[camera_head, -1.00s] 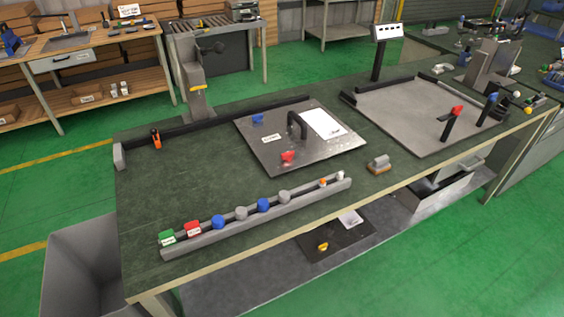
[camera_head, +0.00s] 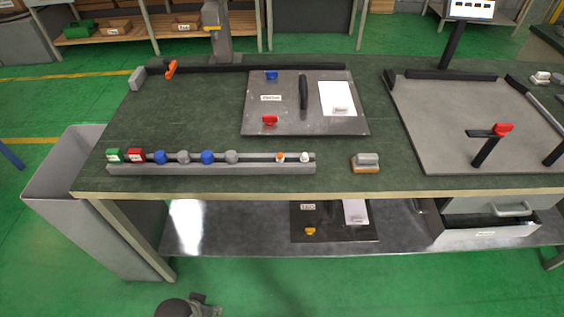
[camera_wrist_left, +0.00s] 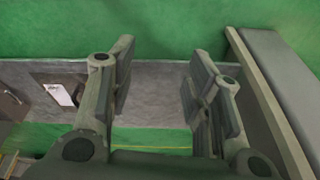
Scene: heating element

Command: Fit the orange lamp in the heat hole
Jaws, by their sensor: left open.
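The orange lamp (camera_head: 280,157) is a small orange-topped piece standing in the grey rail (camera_head: 212,169) along the table's front edge. A small white lamp (camera_head: 305,157) stands to its right. The metal panel (camera_head: 350,125) lies behind the rail, with a black handle, a red piece, a blue piece and labels. I cannot make out which spot on it is the heat hole. My left gripper (camera_wrist_left: 160,85) is open and empty in the left wrist view, away from the lamp. Part of my left arm shows at the bottom edge of the head view. My right gripper is not in view.
Green, red, blue and grey knobs fill the rail's left part. A grey block (camera_head: 366,161) sits right of the rail. A grey tray (camera_head: 450,120) with upright posts is at the right. A second panel (camera_head: 334,228) lies on the lower shelf. A bin (camera_head: 75,185) stands left.

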